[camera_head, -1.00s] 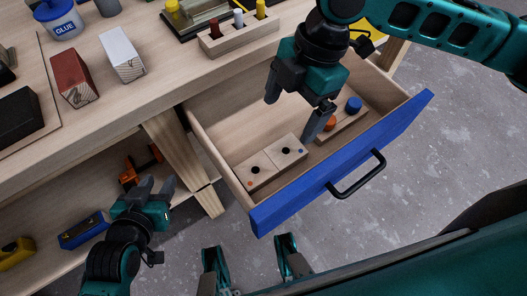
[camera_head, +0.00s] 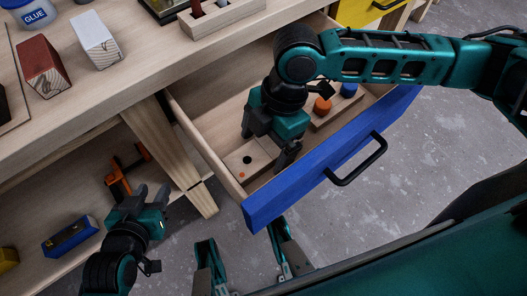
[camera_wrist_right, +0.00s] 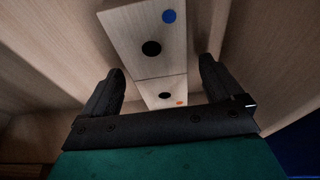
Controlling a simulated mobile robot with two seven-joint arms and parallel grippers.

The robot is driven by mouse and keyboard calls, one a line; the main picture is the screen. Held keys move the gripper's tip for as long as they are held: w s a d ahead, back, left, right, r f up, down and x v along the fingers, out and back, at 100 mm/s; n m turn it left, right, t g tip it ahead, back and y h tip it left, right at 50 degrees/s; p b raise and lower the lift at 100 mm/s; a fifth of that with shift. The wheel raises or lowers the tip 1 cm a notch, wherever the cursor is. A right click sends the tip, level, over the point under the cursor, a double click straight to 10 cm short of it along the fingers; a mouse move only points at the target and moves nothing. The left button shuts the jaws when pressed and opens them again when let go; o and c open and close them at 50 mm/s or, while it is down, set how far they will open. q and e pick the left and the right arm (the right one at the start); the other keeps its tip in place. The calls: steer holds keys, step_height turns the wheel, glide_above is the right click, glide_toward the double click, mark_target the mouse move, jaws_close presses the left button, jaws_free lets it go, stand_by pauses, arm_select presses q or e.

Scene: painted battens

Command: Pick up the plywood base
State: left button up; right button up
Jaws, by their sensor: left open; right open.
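The pale plywood base (camera_head: 236,165) lies flat in the open drawer, with dark holes, an orange dot near one end and a crosswise seam. My right gripper (camera_head: 265,150) is in the drawer just over it, open, and hides much of it in the head view. In the right wrist view the base (camera_wrist_right: 130,22) runs between the two open fingers (camera_wrist_right: 160,72), one on each side; a blue dot shows at its far end. I cannot tell whether the fingers touch it. My left gripper (camera_head: 150,194) is open and empty, outside the drawer at lower left.
The drawer's blue front (camera_head: 330,160) has a black handle (camera_head: 356,160). A wooden block with an orange knob (camera_head: 322,106) and a blue knob (camera_head: 348,89) sits further right inside. Red (camera_head: 43,68) and white (camera_head: 96,40) battens stand on the bench.

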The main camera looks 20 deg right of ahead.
steer(key=c, duration=1.2)
steer(key=shift+o, duration=0.2)
steer(key=shift+r, duration=0.1)
